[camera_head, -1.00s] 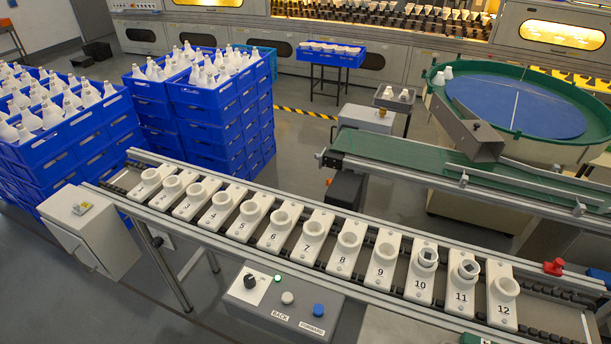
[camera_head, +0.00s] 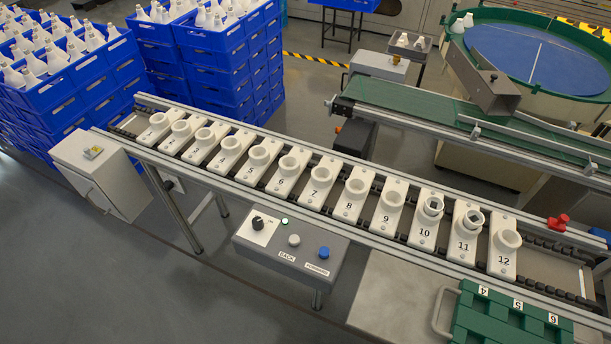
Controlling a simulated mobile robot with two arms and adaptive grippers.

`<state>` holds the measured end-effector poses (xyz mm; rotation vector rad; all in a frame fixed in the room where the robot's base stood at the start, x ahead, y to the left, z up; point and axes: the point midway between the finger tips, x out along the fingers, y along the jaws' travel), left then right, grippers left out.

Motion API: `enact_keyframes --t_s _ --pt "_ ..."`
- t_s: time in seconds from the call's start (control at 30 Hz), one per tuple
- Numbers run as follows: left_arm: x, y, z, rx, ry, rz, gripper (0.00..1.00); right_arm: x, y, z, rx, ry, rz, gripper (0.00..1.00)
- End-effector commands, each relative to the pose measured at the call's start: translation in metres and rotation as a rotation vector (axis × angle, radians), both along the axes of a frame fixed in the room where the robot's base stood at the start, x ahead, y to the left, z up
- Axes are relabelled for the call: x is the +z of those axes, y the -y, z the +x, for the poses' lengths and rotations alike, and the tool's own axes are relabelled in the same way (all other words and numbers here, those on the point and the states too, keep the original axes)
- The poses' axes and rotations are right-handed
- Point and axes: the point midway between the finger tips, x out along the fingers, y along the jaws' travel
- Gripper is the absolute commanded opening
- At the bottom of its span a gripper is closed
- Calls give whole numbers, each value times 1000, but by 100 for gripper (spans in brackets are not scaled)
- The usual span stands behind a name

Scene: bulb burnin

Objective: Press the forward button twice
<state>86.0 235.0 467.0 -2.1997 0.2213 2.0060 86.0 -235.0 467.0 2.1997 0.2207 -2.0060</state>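The control box (camera_head: 291,256) stands in front of the conveyor, left of the picture's middle low down. The forward button (camera_head: 324,252) is a blue round button at its right, above a FORWARD label. A white back button (camera_head: 294,240) is left of it, above a BACK label. A black knob (camera_head: 258,223) and a lit green lamp (camera_head: 285,220) are on the box too. Nothing touches the buttons. Neither of my grippers shows in the head view.
The conveyor (camera_head: 381,234) carries a row of white numbered sockets, 1 to 12; sockets 10 and 11 hold dark square inserts. A green case (camera_head: 500,318) with a handle lies on a grey surface at lower right. A red button (camera_head: 558,222) is at the conveyor's right. Blue crates (camera_head: 222,88) of bulbs stand behind.

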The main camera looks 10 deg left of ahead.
Motion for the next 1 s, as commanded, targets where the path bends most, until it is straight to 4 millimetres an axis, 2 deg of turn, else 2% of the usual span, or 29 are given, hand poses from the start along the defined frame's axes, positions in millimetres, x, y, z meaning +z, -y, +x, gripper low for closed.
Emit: enact_keyframes --t_s 0.07,0.4,1.0 --pt "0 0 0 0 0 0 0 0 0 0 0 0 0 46" --pt "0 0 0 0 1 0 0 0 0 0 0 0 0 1" --pt "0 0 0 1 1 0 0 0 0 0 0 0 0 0"
